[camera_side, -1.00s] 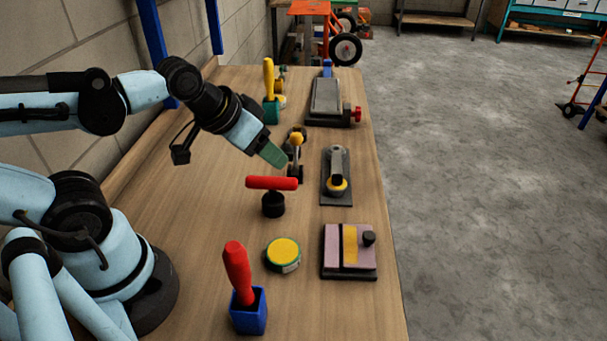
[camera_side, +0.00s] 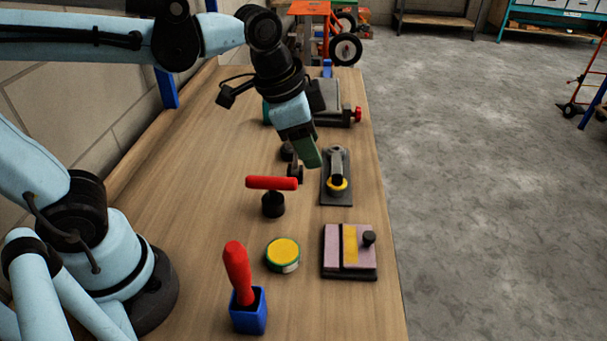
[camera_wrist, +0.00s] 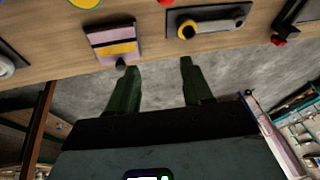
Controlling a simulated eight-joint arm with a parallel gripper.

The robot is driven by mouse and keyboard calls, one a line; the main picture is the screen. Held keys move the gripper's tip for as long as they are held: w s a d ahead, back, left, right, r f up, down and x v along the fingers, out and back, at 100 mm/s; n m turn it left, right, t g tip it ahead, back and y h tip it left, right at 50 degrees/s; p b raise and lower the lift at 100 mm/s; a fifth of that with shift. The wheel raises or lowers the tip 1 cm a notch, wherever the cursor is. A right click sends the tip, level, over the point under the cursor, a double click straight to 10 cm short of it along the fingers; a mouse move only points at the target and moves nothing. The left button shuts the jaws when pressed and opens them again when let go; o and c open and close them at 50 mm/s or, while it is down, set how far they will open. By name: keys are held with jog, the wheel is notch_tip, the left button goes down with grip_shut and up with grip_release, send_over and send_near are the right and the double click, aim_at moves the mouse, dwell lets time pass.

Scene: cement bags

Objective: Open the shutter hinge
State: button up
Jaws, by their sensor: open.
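A pink panel with a yellow stripe and a black knob (camera_side: 349,247), which looks like the shutter hinge, lies flat on a dark base near the bench's right edge. It also shows in the wrist view (camera_wrist: 110,36), above my fingers. A grey lever with a yellow round end (camera_side: 337,170) sits on a dark plate farther back; it shows in the wrist view (camera_wrist: 208,26) too. My gripper (camera_side: 312,160) hangs above the bench, just left of the lever plate in the side view. In the wrist view its green fingers (camera_wrist: 157,78) are apart with nothing between them.
A red-handled T-shaped tool (camera_side: 272,187), a round yellow-topped tin (camera_side: 284,253) and a blue holder (camera_side: 249,312) with a red handle stand left of the panel. A grey vice-like block (camera_side: 334,93) is at the back, partly hidden by my arm. Bare wood lies between them.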

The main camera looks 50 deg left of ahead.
aim_at(369, 235)
jog(key=w+d+m+g, duration=0.3)
jog(key=d+m+g, duration=0.1)
jog(key=d+m, duration=0.75)
jog(key=shift+n+y, duration=0.4)
jog(key=shift+n, duration=0.15)
jog(key=f, duration=0.8)
jog(key=d+f, duration=0.1)
jog(key=f, duration=0.3)
jog(key=shift+w+f, duration=0.2)
jog(key=shift+f, duration=0.1)
grip_shut()
